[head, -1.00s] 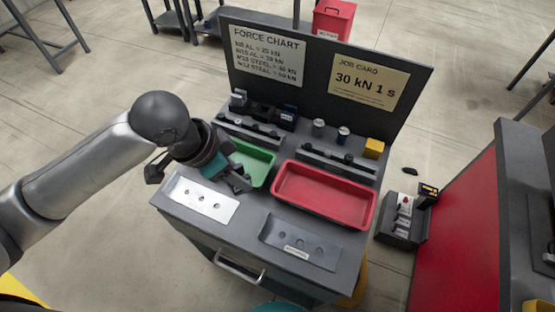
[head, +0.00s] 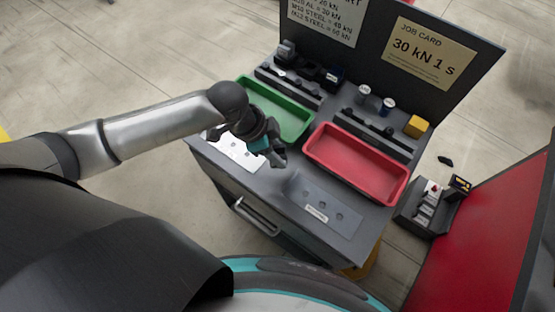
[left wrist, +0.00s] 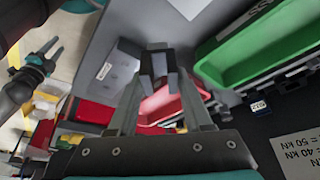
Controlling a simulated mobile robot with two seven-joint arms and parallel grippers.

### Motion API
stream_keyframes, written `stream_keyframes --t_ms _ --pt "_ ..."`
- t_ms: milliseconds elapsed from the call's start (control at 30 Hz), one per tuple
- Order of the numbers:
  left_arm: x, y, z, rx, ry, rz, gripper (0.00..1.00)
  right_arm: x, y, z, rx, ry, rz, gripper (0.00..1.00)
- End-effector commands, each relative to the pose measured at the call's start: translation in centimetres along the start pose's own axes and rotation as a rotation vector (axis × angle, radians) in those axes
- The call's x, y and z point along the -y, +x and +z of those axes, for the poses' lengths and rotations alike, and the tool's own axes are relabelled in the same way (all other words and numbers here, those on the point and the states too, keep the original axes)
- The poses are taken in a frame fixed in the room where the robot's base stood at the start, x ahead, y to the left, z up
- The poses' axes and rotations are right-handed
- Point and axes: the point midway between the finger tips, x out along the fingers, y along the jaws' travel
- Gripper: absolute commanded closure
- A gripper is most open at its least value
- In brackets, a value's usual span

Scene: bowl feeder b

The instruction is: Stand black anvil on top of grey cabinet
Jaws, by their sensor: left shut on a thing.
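My left gripper (head: 274,157) is shut on a small dark piece, taken to be the black anvil (left wrist: 159,66). It shows between the fingertips in the left wrist view; its full shape is hard to make out. In the head view the gripper is above the grey cabinet's top (head: 270,187), between the pale plate and the labelled grey plate. I cannot tell whether the piece touches the top. My right gripper (left wrist: 53,50) shows at the upper left of the left wrist view, with its fingers apart and empty.
A pale plate with holes (head: 238,153), a grey labelled plate (head: 327,207), a green tray (head: 301,134) and a red tray (head: 355,163) occupy the cabinet top. Racks with small parts and an upright board (head: 380,42) stand behind. A control box (head: 425,208) stands at right.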

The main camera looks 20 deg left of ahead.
Motion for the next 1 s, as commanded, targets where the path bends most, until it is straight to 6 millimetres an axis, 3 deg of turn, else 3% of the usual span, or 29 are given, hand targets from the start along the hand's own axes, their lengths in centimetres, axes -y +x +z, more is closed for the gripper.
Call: stream_keyframes --t_ms 367,767,800,1000 --pt "0.1 4.1 1.6 -0.002 0.0 -0.002 1.0 0.1 1.1 0.0 -0.002 0.0 -0.001 0.55" --pt "0.1 4.5 1.8 -0.002 0.001 -0.002 1.0 0.3 1.1 -0.1 -0.004 0.001 -0.004 0.55" --pt "0.0 4.6 1.9 0.0 0.001 -0.001 0.49 0.3 1.2 -0.1 -0.004 0.001 -0.004 0.55" --pt "0.0 4.6 1.9 0.0 0.001 -0.001 0.27 0.3 1.1 -0.1 -0.004 0.001 -0.004 0.55"
